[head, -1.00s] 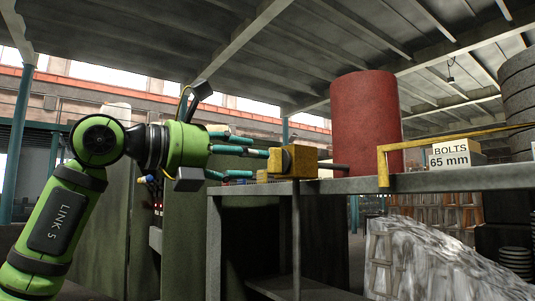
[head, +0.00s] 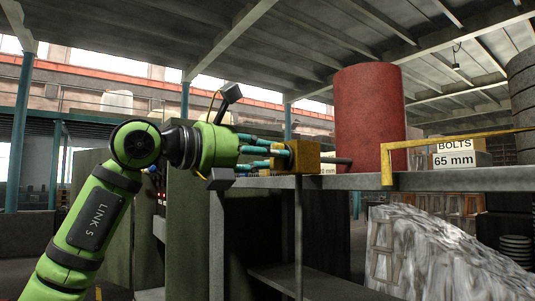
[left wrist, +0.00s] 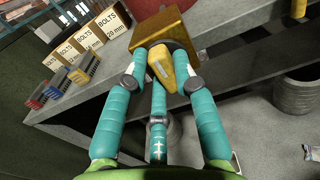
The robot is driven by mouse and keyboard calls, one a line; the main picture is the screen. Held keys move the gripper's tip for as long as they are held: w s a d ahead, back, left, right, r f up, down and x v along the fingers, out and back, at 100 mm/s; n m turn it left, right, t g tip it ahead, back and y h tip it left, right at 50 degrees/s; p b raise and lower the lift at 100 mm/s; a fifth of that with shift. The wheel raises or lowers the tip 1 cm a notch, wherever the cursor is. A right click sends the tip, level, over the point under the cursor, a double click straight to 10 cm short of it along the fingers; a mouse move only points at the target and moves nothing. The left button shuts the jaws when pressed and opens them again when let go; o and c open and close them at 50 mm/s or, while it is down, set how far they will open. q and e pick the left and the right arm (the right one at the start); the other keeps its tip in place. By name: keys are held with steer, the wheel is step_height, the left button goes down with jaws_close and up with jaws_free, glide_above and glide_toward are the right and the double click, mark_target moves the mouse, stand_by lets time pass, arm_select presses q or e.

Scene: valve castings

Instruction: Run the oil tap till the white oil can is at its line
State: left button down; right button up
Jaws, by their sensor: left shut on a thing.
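The oil tap shows as a yellow-brown block (head: 306,157) at the bench edge, with a dark pipe (head: 337,160) on its right towards a red drum (head: 370,118). In the left wrist view the block (left wrist: 178,27) is at the top, with a yellow lever (left wrist: 162,65) in front of it. My left gripper (head: 286,155) reaches the block from the left. In the wrist view its teal fingers (left wrist: 160,72) are closed around the lever. I cannot make out the white oil can or its line in either view. My right gripper is out of view.
A grey bench (head: 350,182) runs to the right, with a yellow bar (head: 387,165) at its edge. A bolts box (head: 455,160) stands beyond. In the wrist view several bolts boxes (left wrist: 88,38) and small coloured bins (left wrist: 57,80) sit left of the tap.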

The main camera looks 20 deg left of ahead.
arm_select(q)
steer(key=m+p, duration=0.1)
steer(key=m, duration=0.3)
steer(key=shift+s+r, duration=0.1)
steer(key=shift+r, duration=0.1)
steer(key=c, duration=1)
jaws_free()
steer(key=shift+d, duration=0.1)
steer(key=v, duration=1.2)
